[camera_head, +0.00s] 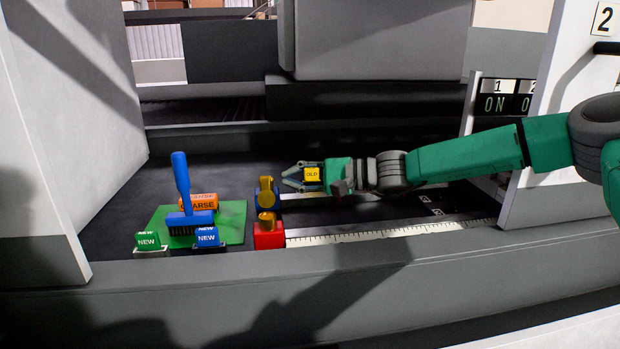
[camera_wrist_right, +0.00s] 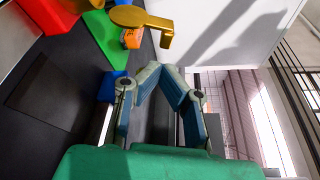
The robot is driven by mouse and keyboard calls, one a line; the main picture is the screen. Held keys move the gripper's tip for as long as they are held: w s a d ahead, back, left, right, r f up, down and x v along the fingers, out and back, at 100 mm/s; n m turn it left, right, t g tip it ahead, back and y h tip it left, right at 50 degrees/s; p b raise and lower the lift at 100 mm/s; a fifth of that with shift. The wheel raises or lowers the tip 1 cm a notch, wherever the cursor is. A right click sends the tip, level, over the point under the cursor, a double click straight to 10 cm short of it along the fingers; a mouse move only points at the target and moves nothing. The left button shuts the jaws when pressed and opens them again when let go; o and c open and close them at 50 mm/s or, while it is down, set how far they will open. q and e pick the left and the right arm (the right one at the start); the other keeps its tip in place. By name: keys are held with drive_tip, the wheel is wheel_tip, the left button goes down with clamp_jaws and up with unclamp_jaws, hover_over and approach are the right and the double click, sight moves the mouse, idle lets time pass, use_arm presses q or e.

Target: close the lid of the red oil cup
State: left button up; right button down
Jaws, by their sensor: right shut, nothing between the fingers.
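The red oil cup (camera_head: 269,240) stands at the front edge of the machine bed, right of the green mat. A gold lid part (camera_head: 267,218) shows at its top; I cannot tell how far it is open. Red and gold parts also show at the upper left of the right wrist view, with a long gold lid (camera_wrist_right: 140,19) nearer the middle. My right gripper (camera_head: 288,178) is shut and empty, behind and slightly right of the red cup, clear of it. Its fingers (camera_wrist_right: 160,80) show bent in the wrist view. My left gripper is out of view.
A blue cup with a gold lid (camera_head: 266,184) stands just behind the red one. A yellow OLD block (camera_head: 312,174) overlaps my right gripper. The green mat (camera_head: 232,222) holds a blue brush (camera_head: 182,188) and an orange block (camera_head: 200,202). NEW blocks (camera_head: 148,241) stand near the front ledge.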

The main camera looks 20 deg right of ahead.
drive_tip(key=x, duration=0.3)
drive_tip(key=shift+w+a, duration=0.1)
drive_tip(key=shift+w, duration=0.1)
